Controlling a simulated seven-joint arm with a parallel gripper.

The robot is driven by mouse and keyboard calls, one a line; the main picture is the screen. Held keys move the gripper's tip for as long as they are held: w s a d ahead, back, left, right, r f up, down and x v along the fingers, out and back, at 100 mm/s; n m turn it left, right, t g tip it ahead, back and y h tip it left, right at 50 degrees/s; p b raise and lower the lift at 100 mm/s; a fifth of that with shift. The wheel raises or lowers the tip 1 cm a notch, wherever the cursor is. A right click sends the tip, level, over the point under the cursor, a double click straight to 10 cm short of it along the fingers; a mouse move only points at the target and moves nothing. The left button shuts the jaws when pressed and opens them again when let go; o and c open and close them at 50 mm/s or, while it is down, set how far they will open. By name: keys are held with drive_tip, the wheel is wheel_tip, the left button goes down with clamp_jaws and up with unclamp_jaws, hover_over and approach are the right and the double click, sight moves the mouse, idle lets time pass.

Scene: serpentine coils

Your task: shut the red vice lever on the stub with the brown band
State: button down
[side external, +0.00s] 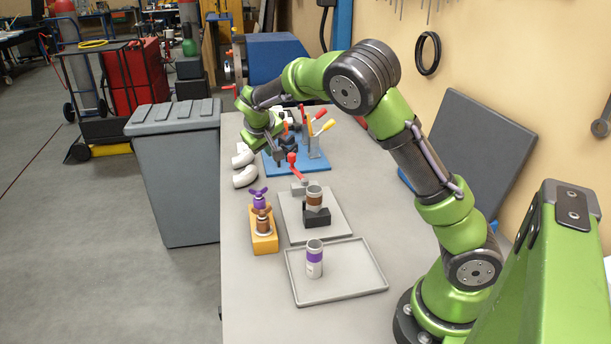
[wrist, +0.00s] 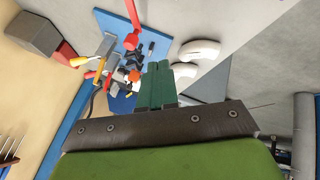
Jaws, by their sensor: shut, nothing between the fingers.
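The stub with the brown band (side external: 314,199) stands upright in a dark vice block (side external: 317,216) on a grey plate. The red vice lever (side external: 292,160) rises tilted from the vice's back side, its knob end up and toward my gripper. The lever also shows at the top of the wrist view (wrist: 132,30). My gripper (side external: 278,146) is shut and empty, just behind and left of the lever's knob in the side view. In the wrist view its green fingers (wrist: 155,86) are together, apart from the lever. The stub is not visible in the wrist view.
A stub with a purple band (side external: 315,260) stands in a grey tray (side external: 350,291) in front. A yellow block (side external: 264,242) with purple and brown handled parts is left of the plate. A blue board (side external: 288,166) with clamps and white pipe elbows (side external: 244,176) lie behind.

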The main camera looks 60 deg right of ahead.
sight(289, 159)
drive_tip(key=w+d+f, duration=0.2)
drive_tip(key=d+f, duration=0.6)
drive_tip(key=d, duration=0.1)
drive_tip(key=shift+d, duration=0.2)
drive_tip(key=shift+s+d+m+g, duration=0.15)
drive_tip(key=shift+d+m+g, duration=0.2)
drive_tip(key=shift+d, duration=0.4)
drive_tip(key=shift+a, duration=0.1)
